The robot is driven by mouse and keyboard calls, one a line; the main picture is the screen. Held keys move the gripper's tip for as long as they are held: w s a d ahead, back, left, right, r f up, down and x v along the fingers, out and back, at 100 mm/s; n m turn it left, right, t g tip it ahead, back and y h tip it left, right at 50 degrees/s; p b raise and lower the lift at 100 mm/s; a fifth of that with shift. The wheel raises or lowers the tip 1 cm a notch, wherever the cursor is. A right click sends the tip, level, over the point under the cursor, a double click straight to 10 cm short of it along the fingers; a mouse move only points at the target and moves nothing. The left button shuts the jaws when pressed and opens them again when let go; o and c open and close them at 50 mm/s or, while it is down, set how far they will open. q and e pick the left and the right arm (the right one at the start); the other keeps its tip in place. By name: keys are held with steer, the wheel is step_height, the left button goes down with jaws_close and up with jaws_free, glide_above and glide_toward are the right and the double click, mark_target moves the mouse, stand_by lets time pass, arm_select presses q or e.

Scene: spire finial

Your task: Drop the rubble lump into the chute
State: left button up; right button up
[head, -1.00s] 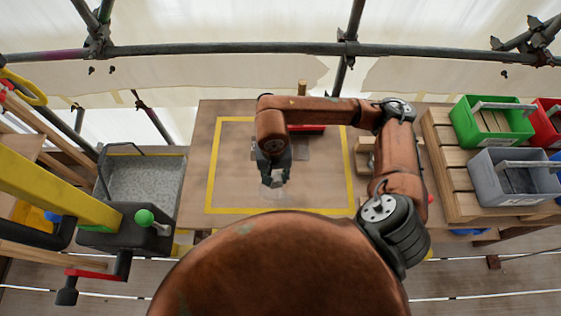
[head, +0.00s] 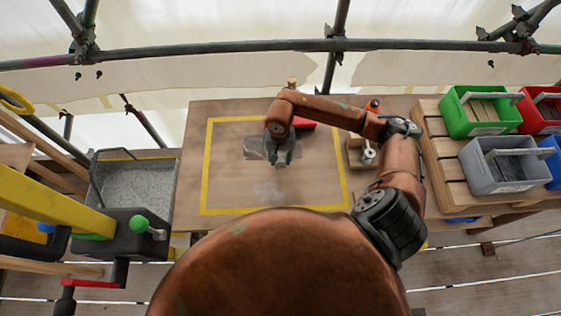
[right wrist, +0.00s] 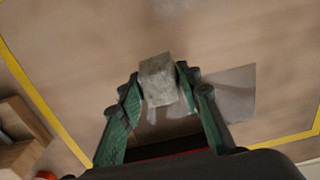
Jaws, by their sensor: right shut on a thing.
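The rubble lump (right wrist: 157,84) is a small grey, rough block. In the right wrist view it sits between the green fingertips of my right gripper (right wrist: 159,79), which is shut on it. In the head view my right gripper (head: 282,157) points down over the table, inside the yellow outline; the lump is mostly hidden there. The height of the lump above the table is hard to tell. A grey, speckled open tray (head: 135,187) with a wire handle stands left of the table. I cannot make out for certain which thing is the chute. My left gripper is not in view.
The wooden table (head: 225,180) carries a yellow outline (head: 205,165), a grey patch (head: 256,148) and a red item (head: 304,123). Green (head: 482,110), grey (head: 500,165) and red bins stand on slats at right. A yellow beam (head: 50,205) and crank (head: 90,284) stand at left.

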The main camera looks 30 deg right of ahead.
mark_target(281, 162)
steer(key=shift+w+d+f, duration=0.15)
steer(key=shift+f, duration=0.85)
steer(key=shift+w+d+f, duration=0.15)
steer(key=shift+f, duration=0.8)
steer(key=shift+f, duration=0.1)
steer(key=o, duration=0.9)
steer(key=shift+f, duration=0.1)
steer(key=shift+c, duration=0.2)
steer(key=o, duration=0.5)
steer(key=shift+c, duration=0.2)
steer(key=shift+r, duration=0.2)
